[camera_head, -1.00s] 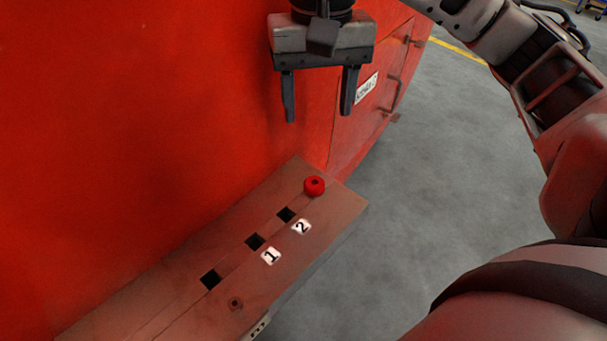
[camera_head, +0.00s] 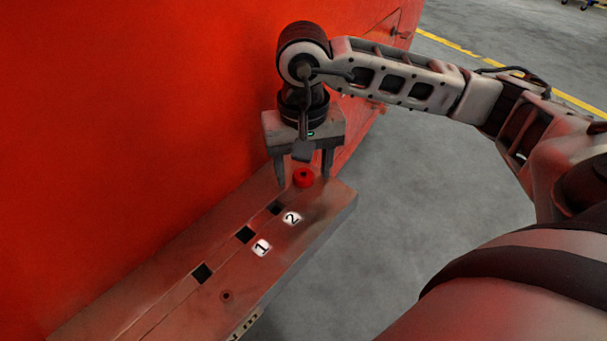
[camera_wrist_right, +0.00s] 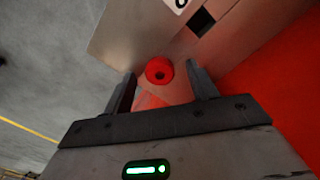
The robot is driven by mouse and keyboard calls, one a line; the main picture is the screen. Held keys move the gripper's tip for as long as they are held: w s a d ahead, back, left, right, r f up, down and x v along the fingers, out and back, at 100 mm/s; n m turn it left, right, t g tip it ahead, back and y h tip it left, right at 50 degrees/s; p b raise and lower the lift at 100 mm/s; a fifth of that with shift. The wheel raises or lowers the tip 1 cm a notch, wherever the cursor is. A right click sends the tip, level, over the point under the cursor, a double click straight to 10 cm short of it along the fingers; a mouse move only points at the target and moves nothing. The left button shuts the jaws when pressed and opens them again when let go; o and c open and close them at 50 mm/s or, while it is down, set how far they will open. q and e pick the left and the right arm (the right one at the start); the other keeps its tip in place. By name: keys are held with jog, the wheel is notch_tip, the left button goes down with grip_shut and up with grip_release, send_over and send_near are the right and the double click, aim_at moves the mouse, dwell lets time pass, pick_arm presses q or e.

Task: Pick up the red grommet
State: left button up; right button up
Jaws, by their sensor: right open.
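My right gripper (camera_head: 304,183) is open, pointing down, with one finger on each side of the grommet in the head view. In the right wrist view the grommet (camera_wrist_right: 159,70) shows just ahead of and between the fingertips of the gripper (camera_wrist_right: 160,78). I cannot tell whether a finger touches it. My left gripper is not in view.
The ledge has several square holes (camera_head: 245,235), white labels 1 (camera_head: 261,247) and 2 (camera_head: 292,218), and a small round hole (camera_head: 226,296). A large red wall (camera_head: 120,120) rises along the ledge's left side. Grey floor (camera_head: 400,210) lies open to the right.

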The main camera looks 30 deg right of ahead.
jog(key=c, duration=1.1)
jog(key=shift+o, duration=0.2)
